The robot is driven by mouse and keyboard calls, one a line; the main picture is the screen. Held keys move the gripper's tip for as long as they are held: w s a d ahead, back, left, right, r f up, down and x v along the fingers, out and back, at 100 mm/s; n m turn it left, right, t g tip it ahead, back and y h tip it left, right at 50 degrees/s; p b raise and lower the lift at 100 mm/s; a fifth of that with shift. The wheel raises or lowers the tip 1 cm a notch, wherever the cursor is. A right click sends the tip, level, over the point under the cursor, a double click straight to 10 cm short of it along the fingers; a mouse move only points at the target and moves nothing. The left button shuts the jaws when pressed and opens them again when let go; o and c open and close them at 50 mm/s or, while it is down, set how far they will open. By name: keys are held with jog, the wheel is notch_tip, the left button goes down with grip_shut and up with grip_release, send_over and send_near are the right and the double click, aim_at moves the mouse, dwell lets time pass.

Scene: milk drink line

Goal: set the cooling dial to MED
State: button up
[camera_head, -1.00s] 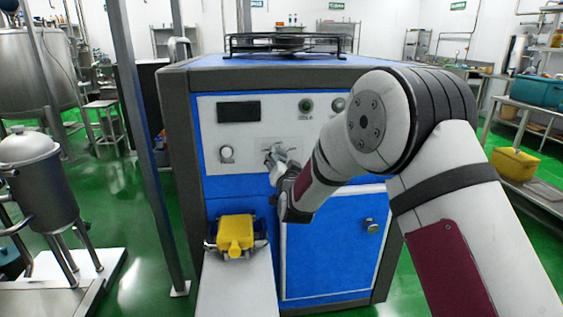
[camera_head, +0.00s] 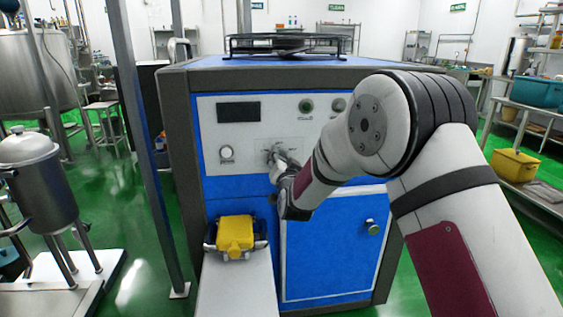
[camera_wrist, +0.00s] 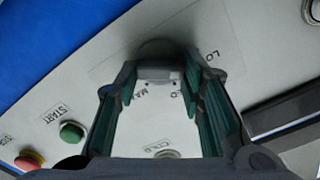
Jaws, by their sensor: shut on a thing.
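The cooling dial (camera_wrist: 160,48) is a dark round knob on the pale panel, seen close in the wrist view between my fingers. My gripper (camera_wrist: 168,70) is shut on the dial. In the head view my gripper (camera_head: 273,155) is at the middle of the machine's panel (camera_head: 262,138) and hides the dial.
A white knob (camera_head: 226,153) sits left of my gripper, below a dark display (camera_head: 238,112). Green (camera_wrist: 72,133) and red (camera_wrist: 30,160) buttons show in the wrist view.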

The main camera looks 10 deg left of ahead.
jog(key=shift+w, duration=0.1)
jog(key=m+b, duration=0.4)
jog(key=b, duration=0.1)
jog(key=m+b, duration=0.2)
jog(key=shift+d+f+b, duration=0.15)
jog(key=shift+f+b, duration=0.1)
jog(key=shift+b, duration=0.15)
jog(key=m+b, duration=0.3)
jog(key=b, duration=0.1)
jog(key=shift+m+b, duration=0.4)
jog(key=shift+c, duration=0.2)
jog(key=shift+r+m+b, duration=0.1)
jog(key=shift+m+b, duration=0.7)
jog(key=o, duration=1.1)
jog(key=shift+o, duration=0.2)
